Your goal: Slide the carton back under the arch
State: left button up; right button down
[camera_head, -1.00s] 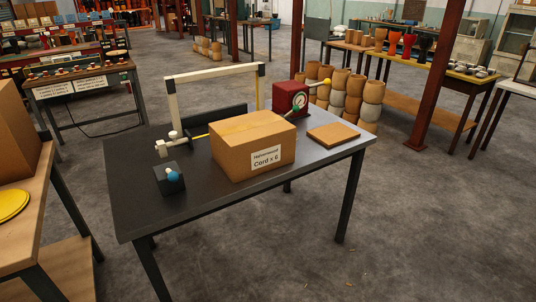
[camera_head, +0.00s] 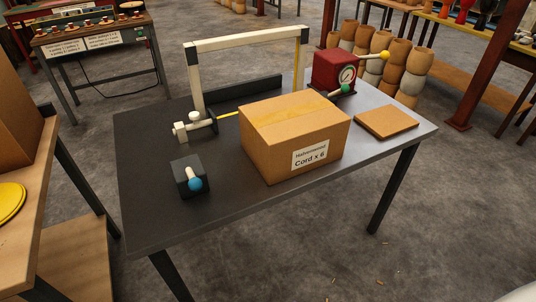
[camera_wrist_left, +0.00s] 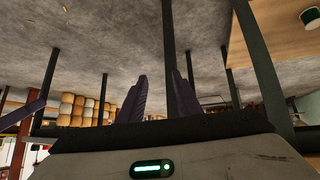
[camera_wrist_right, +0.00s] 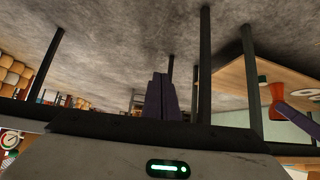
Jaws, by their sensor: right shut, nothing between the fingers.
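The brown carton (camera_head: 295,135), taped and labelled "Cord x 6", sits upright on the dark table (camera_head: 235,212) in the head view. The cream arch (camera_head: 245,43) with dark corner pieces stands behind it, and the carton is in front of the opening. The carton hides the foot of the arch's right post. My left gripper (camera_wrist_left: 160,82) is open and empty in the left wrist view, away from the carton. My right gripper (camera_wrist_right: 159,78) is shut and empty in the right wrist view. Neither gripper shows in the head view.
A red gauge box (camera_head: 334,70) with a yellow-knobbed lever stands behind the carton. A flat brown board (camera_head: 387,122) lies to its right. A black block with a blue knob (camera_head: 188,178) and a white-ended clamp (camera_head: 193,128) are to its left. The table's front strip is clear.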

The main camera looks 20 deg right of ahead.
jog(key=w+d+r+n+t+h+b, duration=0.1)
jog(key=w+d+r+n+t+h, duration=0.15)
jog(key=w+d+n, duration=0.35)
jog(key=n+t+y+b, duration=0.25)
jog(key=n+t, duration=0.45)
jog(key=n, duration=2.1)
send_near(311, 160)
jog(key=shift+g+h, duration=0.25)
jog(key=shift+h, duration=0.05)
jog(key=w, duration=0.4)
jog(key=w+a+p, duration=0.1)
jog(key=w, duration=0.1)
jog(key=shift+w+r, duration=0.2)
jog(key=shift+r, duration=0.05)
pick_arm(q)
jog(key=shift+w+d+f, duration=0.25)
jog(key=shift+w+f, duration=0.05)
jog(key=shift+f, duration=0.35)
jog(key=shift+a+f, duration=0.1)
pick_arm(e)
jog(key=shift+d, duration=0.1)
